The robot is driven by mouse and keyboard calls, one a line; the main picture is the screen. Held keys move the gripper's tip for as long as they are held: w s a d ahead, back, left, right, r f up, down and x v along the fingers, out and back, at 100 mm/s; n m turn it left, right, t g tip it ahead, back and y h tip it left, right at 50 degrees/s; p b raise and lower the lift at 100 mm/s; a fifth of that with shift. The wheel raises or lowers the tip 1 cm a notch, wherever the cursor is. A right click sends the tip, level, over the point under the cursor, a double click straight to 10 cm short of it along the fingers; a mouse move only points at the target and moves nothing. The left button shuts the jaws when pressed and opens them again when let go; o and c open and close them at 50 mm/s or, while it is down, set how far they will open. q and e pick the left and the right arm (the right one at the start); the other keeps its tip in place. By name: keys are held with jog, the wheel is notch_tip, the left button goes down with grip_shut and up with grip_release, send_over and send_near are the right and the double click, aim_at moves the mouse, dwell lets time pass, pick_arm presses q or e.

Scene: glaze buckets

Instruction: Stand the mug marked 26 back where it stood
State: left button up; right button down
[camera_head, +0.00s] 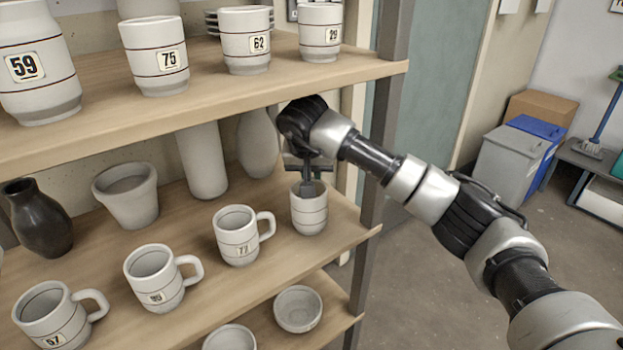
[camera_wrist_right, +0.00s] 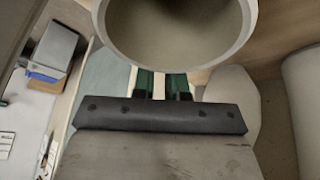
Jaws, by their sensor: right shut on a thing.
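My right gripper (camera_head: 308,186) reaches in under the upper shelf and is shut on the rim of a pale mug (camera_head: 309,214) with a thin dark band. The mug is upright at the right end of the middle shelf (camera_head: 190,234). I cannot tell whether its base touches the board. No number shows on it, so the mark 26 cannot be read. In the right wrist view, the mug's round rim (camera_wrist_right: 178,68) fills the top, with the green-sided fingers (camera_wrist_right: 163,84) at its near wall. My left gripper is not in view.
On the same shelf, a mug marked 77 (camera_head: 239,243) stands just left of the held mug, with further mugs in a row. A tall pale vase (camera_head: 202,162) and a rounded one (camera_head: 257,145) stand behind. The upper shelf (camera_head: 215,95) is close above; a post (camera_head: 374,165) stands right.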

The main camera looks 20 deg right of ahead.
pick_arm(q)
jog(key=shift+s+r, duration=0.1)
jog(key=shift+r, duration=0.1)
pick_arm(e)
jog(key=c, duration=1.1)
grip_release()
jog(key=shift+c, duration=0.2)
